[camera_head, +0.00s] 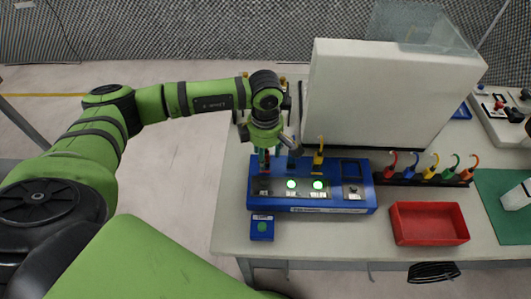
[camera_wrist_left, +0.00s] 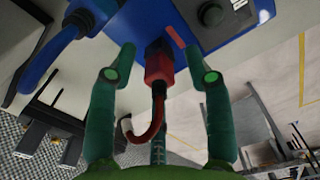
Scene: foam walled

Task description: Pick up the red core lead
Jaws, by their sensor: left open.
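A red lead (camera_wrist_left: 157,65) with a hooked tail is seated in the blue tester box (camera_head: 335,203) at its left end, as the left wrist view shows. My left gripper (camera_head: 268,158) is open above that end of the box. In the left wrist view its green fingers stand on either side of the red plug, with gaps showing. In the head view the gripper mostly hides this lead. Another red lead (camera_head: 391,162) stands at the left of a black rack, well to the right of the gripper.
A blue lead (camera_wrist_left: 55,48) and a yellow lead (camera_head: 319,158) stand close beside. A tall white block (camera_head: 385,100) rises behind. A red tray (camera_head: 430,224) is at the right, and a small blue button box (camera_head: 262,228) is in front.

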